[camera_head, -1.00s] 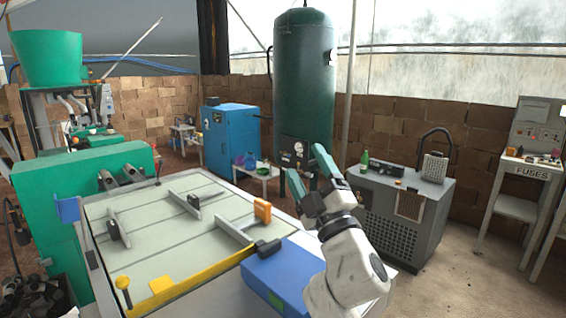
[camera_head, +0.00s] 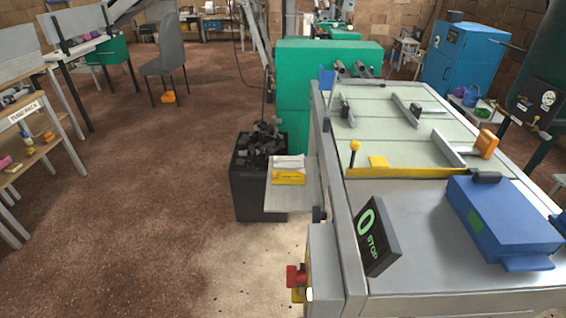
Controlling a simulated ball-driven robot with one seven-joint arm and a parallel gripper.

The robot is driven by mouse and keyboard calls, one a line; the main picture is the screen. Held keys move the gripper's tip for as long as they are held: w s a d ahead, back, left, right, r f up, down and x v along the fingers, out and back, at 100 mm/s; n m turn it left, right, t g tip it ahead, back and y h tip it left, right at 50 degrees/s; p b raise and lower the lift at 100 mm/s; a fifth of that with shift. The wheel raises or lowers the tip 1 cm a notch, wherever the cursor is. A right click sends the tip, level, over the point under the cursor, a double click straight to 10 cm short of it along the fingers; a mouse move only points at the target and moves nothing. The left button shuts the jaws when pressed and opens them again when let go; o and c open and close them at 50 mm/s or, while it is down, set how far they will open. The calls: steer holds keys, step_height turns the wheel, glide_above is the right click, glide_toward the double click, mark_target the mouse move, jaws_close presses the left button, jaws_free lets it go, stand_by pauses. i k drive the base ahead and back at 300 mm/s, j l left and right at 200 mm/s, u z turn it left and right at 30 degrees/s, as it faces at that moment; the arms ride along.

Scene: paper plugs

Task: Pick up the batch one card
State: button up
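No card that I can read as the batch one card shows. A small side shelf (camera_head: 291,197) juts from the left side of the grey machine table (camera_head: 440,283). On it lie a pale flat piece (camera_head: 289,162) and a yellow piece (camera_head: 288,178), too small to read. My gripper is out of view.
A black bin (camera_head: 257,185) of dark lumps stands left of the table. A panel marked STOP (camera_head: 376,236) and a blue box (camera_head: 503,215) sit on the table. Brown floor (camera_head: 150,220) at left is open, up to a bench (camera_head: 30,140) at the far left.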

mark_target(281, 162)
steer(key=i+j+u, duration=0.2)
steer(key=u, duration=0.25)
steer(key=i+j+u, duration=0.25)
steer(key=u, duration=0.2)
steer(key=i+u, duration=0.3)
steer(key=u, duration=0.15)
steer(key=i+j+u, duration=0.2)
steer(key=i, duration=0.15)
steer(key=i+u, duration=0.15)
steer(key=i, duration=0.2)
